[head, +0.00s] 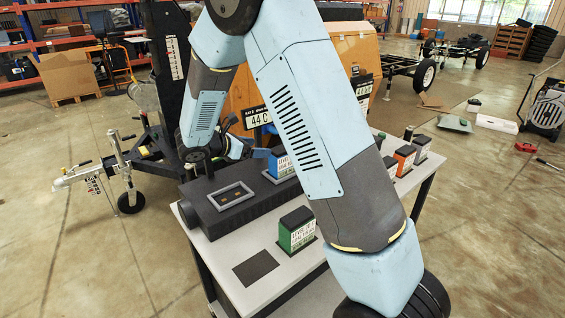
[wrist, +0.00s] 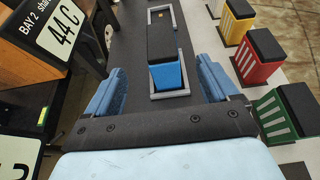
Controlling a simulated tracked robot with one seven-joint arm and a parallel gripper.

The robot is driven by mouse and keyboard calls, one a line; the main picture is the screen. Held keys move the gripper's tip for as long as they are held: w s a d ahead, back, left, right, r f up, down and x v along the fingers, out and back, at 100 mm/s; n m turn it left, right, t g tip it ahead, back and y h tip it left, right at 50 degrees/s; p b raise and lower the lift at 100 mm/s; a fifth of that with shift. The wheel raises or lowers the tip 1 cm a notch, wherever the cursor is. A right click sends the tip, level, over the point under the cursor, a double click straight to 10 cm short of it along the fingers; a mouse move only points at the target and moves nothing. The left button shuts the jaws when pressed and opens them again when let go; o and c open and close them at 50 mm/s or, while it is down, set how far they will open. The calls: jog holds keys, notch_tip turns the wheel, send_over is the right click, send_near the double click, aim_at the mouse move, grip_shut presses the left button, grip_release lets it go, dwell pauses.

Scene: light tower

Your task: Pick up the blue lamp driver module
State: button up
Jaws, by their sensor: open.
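The blue lamp driver module (wrist: 167,75) has a black top and stands in a grey-framed slot of a long dark housing (wrist: 127,48). In the head view the blue module (head: 280,166) shows a white label and sits at the housing's far slot, partly behind my arm. My gripper (wrist: 160,68) is open, with one blue finger to the left and one to the right of the module in the wrist view. Both fingers look apart from it, with nothing held.
The housing (head: 208,210) also has an empty framed slot (head: 232,195) at its near end. A green module (head: 297,232) stands on the pale bench beside a dark square pad (head: 256,267). Orange-red (head: 404,160) and other modules stand to the right. A "44 C" sign (wrist: 62,30) stands close left.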

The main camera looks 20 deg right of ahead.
aim_at(282, 148)
jog(key=x, duration=1.2)
jog(key=shift+d+f, duration=0.1)
jog(key=shift+d, duration=0.15)
jog(key=shift+c, duration=0.3)
jog(key=c, duration=1.4)
jog(key=shift+c, duration=0.2)
